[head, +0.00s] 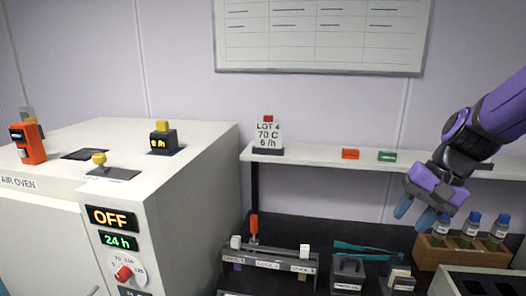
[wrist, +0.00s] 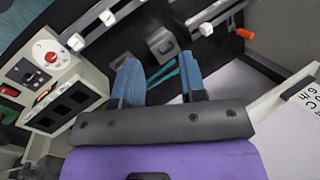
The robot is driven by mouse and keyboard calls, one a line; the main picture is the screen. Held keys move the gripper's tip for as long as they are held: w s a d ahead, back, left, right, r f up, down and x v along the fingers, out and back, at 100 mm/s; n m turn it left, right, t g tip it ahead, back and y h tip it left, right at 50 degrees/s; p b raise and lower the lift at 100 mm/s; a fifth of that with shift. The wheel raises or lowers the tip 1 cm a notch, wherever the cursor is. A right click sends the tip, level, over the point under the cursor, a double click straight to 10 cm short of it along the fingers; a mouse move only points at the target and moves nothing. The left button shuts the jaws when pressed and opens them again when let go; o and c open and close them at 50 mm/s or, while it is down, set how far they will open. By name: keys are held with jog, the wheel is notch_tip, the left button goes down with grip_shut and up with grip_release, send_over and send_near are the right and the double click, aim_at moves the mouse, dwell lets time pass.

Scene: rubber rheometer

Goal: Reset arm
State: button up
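My gripper (head: 422,212) hangs at the right of the head view, in front of the wall shelf (head: 330,157) and above the dark bench. In the wrist view its two blue fingers (wrist: 160,85) are spread apart with nothing between them. My purple arm reaches in from the upper right. The fingers touch nothing that I can see.
The air oven (head: 60,200) stands at left, its display reading OFF and 24 h. A wooden rack (head: 460,254) of bottles stands near my gripper at right. Teal tongs (head: 370,248) lie on the bench.

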jog(key=s+d+r+n+t+h, duration=0.1)
jog(key=s+r+n+t+h, duration=0.3)
jog(key=s+r, duration=0.5)
jog(key=shift+s+d+r+n+t, duration=0.3)
jog(key=shift+s+n, duration=0.5)
jog(key=shift+s, duration=1.35)
